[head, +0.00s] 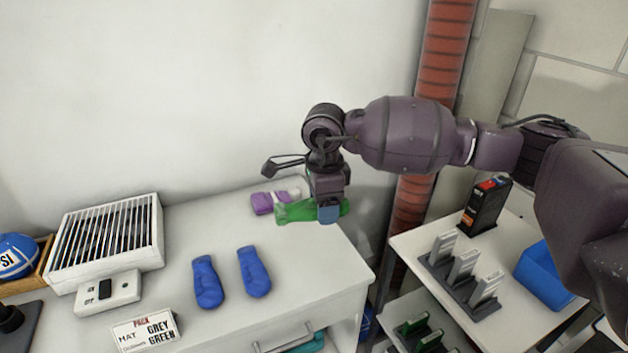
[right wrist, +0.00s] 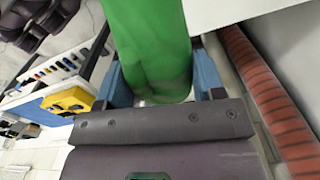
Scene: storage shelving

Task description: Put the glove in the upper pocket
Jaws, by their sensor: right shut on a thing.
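Two blue gloves (head: 208,282) (head: 254,272) lie side by side on the white table, apart from my grippers. The green thing lies roughly sideways in the head view. In the right wrist view it (right wrist: 150,45) sits between the two blue finger pads. I cannot tell whether it touches the table. No upper pocket can be made out. My left gripper is not in view.
A white slatted box (head: 107,238), a switch box (head: 107,292) and a sign card (head: 147,330) stand left of the gloves. A side table at right holds a blue bin (head: 541,278) and a black box (head: 485,208).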

